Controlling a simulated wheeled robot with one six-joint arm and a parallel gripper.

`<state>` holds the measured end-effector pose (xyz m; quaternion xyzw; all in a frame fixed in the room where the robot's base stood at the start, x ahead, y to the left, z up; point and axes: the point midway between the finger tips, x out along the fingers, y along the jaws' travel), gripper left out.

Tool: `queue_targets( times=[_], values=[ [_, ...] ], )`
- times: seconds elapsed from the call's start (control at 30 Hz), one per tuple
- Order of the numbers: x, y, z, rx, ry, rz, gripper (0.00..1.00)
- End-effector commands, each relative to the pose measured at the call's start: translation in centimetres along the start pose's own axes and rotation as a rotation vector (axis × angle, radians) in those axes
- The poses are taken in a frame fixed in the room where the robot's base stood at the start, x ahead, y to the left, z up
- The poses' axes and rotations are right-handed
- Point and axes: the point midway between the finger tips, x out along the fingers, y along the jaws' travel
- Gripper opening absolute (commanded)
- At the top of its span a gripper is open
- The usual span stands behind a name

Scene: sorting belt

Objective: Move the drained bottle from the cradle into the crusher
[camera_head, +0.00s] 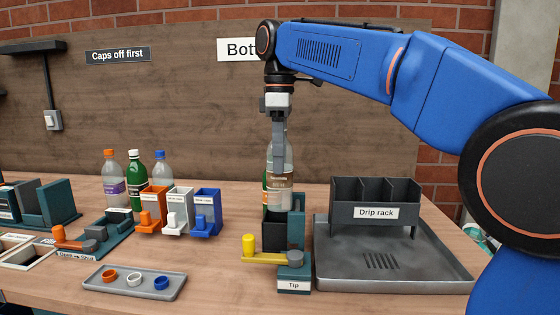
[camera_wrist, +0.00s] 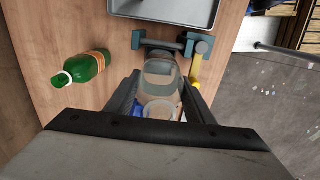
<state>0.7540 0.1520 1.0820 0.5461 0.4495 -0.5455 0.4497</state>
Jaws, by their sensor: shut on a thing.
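A clear bottle (camera_head: 281,185) with a brown label hangs upright under my gripper (camera_head: 279,140) in the head view. My gripper is shut on its upper part. The bottle's lower end is at the top of the dark cradle (camera_head: 275,236), beside a teal upright; I cannot tell whether it touches. In the wrist view the bottle (camera_wrist: 160,75) shows between the two fingers of my gripper (camera_wrist: 158,100), with the cradle (camera_wrist: 168,46) just beyond. I cannot make out any liquid in it. I cannot identify the crusher.
A yellow-knobbed lever (camera_head: 250,247) is on the "Tip" stand. A green bottle (camera_wrist: 82,69) stands close behind the cradle. The drip rack (camera_head: 345,200) and tray (camera_head: 440,275) are right. Orange, white and blue bins (camera_head: 180,216) and a cap tray (camera_head: 135,287) are left.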

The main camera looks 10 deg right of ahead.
Motion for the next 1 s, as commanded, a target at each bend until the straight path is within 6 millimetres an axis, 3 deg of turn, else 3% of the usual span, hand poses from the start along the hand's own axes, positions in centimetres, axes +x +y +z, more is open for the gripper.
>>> queue_targets(
  times=[0.7,1.0],
  values=[
    [-4.5,0.0,0.0,0.0,0.0,0.0,0.27],
    [-4.9,0.0,0.0,0.0,-0.001,-0.001,0.27]
  ],
)
